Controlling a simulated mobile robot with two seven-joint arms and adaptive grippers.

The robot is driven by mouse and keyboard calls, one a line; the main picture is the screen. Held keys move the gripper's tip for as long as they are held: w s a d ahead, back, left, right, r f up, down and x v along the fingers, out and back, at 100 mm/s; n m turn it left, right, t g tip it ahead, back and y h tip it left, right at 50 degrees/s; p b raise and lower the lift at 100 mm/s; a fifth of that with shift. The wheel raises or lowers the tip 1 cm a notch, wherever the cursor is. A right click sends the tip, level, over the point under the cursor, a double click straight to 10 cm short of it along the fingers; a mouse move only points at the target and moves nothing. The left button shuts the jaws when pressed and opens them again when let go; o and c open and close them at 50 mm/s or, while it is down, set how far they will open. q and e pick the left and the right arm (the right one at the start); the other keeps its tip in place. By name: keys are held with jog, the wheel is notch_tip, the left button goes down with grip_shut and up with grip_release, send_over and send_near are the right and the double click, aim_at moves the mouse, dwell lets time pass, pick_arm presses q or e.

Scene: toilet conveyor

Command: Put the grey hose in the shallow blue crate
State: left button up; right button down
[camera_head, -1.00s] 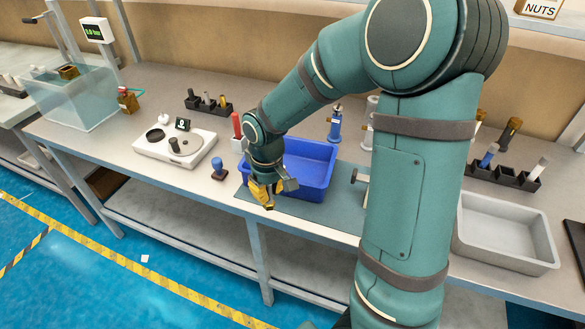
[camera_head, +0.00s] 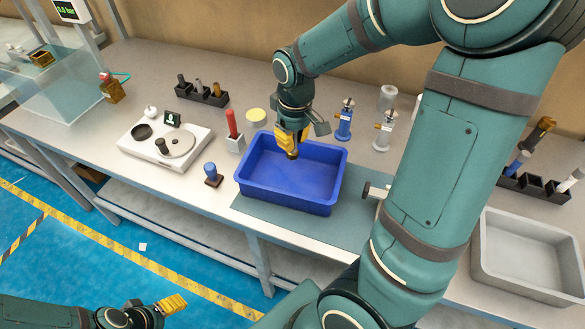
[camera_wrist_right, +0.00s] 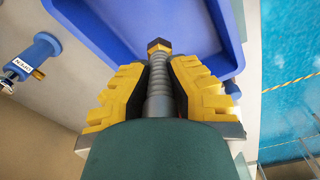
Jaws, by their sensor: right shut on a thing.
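The grey hose (camera_wrist_right: 158,98), ribbed with a brass hex end, is held upright between the yellow fingers of my right gripper (camera_wrist_right: 157,82). In the head view, my right gripper (camera_head: 292,140) is over the back half of the shallow blue crate (camera_head: 285,198), with the brass end pointing down; the hose is mostly hidden there. The blue crate (camera_wrist_right: 97,42) also shows beyond the hose tip in the right wrist view. Its visible floor is empty. My left gripper (camera_head: 172,304) is low at the bottom left, away from the table, its fingers seen side-on.
A blue-handled stamp (camera_head: 212,173) and a red-handled tool in a holder (camera_head: 234,138) stand left of the crate. Blue (camera_head: 344,122) and white (camera_head: 384,132) fittings stand behind right. A grey tray (camera_head: 530,262) is at right. A white scale (camera_head: 165,146) is at left.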

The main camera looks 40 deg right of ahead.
aim_at(293, 152)
notch_tip(293, 152, down, 5)
jog(key=shift+s+a+r+b, duration=0.1)
jog(key=shift+b, duration=0.55)
jog(key=shift+f+b, duration=0.55)
jog(key=shift+f, duration=1.7)
jog(key=shift+f, duration=0.2)
jog(key=c, duration=1.1)
grip_release()
jog(key=shift+r, duration=0.25)
jog(key=r+p, duration=0.1)
jog(key=r, duration=0.3)
jog(key=r+p, duration=0.1)
jog(key=r, duration=0.3)
jog(key=r+p, duration=0.1)
jog(key=r, duration=0.3)
jog(key=shift+s, duration=0.25)
